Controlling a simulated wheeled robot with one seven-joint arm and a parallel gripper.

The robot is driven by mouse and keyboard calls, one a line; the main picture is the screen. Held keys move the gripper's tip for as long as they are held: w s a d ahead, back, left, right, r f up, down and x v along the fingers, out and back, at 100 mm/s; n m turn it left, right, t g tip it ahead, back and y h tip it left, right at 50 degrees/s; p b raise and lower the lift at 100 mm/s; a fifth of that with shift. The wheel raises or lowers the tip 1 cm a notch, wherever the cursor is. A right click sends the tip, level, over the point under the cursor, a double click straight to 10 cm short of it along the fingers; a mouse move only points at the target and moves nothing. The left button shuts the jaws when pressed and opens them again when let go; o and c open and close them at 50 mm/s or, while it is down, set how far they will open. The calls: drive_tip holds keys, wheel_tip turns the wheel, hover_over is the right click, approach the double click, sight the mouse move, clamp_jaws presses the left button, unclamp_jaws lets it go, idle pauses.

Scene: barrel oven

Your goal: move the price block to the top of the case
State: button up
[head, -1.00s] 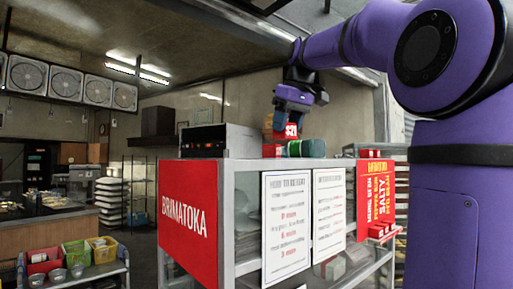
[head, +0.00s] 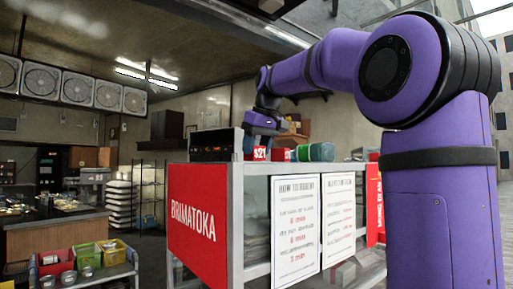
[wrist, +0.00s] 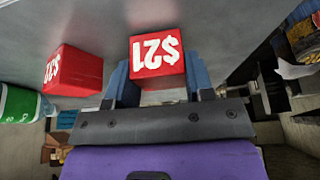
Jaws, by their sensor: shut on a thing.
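The red price block marked $21 (head: 259,154) is between the fingers of my gripper (head: 262,140), which is shut on it. In the wrist view the block (wrist: 157,55) sits between the two blue fingers, its white number facing the camera. In the head view it is at the level of the top of the case (head: 300,167), near the corner beside the dark-fronted box. I cannot tell whether its underside touches the top. The grey surface of the case top shows around the block in the wrist view (wrist: 120,20).
A second red price block (wrist: 73,72) stands beside the held one, with a gap between. A green cylinder (head: 317,152) lies beyond it on the case top. A dark-fronted metal box (head: 212,145) is to the left. The BRIMATOKA sign (head: 197,215) covers the case's end.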

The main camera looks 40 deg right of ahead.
drive_tip(key=shift+f, duration=0.15)
drive_tip(key=o, duration=0.9)
drive_tip(key=shift+o, duration=0.2)
drive_tip(key=v, duration=1.2)
drive_tip(key=s+a+f, duration=0.4)
drive_tip(key=s+f, duration=0.3)
drive_tip(key=f, duration=0.5)
drive_tip(key=s+a+f, duration=0.5)
drive_tip(key=s+f, duration=0.2)
drive_tip(key=f, duration=0.5)
drive_tip(key=s+a+f, duration=0.4)
drive_tip(key=s+f, duration=0.3)
drive_tip(key=f, duration=0.6)
drive_tip(key=shift+s+a+t, duration=0.15)
drive_tip(key=shift+a+t, duration=0.15)
drive_tip(key=shift+a, duration=0.1)
